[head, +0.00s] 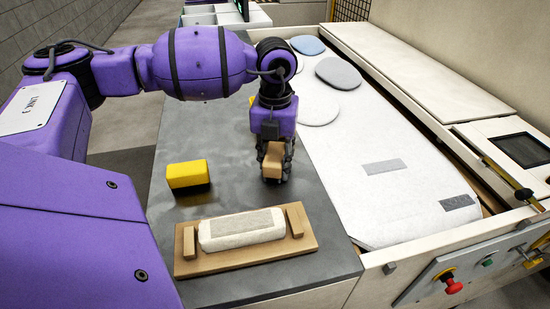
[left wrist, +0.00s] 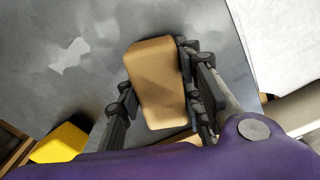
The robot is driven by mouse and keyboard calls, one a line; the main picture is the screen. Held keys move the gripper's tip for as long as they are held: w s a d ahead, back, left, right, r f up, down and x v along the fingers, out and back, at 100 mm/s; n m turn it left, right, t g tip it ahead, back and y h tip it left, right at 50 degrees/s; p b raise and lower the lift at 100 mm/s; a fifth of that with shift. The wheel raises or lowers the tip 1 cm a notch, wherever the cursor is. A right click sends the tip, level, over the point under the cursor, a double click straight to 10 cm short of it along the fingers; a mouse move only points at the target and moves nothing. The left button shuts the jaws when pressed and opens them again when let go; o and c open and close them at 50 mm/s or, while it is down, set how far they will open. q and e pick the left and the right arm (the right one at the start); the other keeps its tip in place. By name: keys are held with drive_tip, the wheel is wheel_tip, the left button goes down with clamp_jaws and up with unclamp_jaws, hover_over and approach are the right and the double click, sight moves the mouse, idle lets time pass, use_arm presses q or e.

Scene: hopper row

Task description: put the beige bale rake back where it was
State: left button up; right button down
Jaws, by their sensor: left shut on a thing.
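A tan, rounded block (head: 273,158) is between the fingers of my left gripper (head: 275,165); by its colour it is the beige bale rake, though only its block-shaped part shows. My left gripper is shut on it, pointing down over the grey table top. In the left wrist view the block (left wrist: 158,85) lies between the two dark fingers, one along each side. I cannot tell whether its underside touches the table. My right gripper is not in view.
A yellow block (head: 187,174) lies left on the grey table (head: 230,190). In front is a wooden board (head: 245,255) with end blocks and a whitish padded piece (head: 241,229). White sheeting (head: 375,190) with flat pads lies right. Bare table surrounds the gripper.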

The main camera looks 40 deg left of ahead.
sight(275, 153)
use_arm(q)
drive_tip(key=shift+f, duration=0.15)
drive_tip(key=o, duration=1.2)
drive_tip(key=shift+o, duration=0.2)
wheel_tip(275, 153, up, 12)
drive_tip(key=shift+r, duration=0.25)
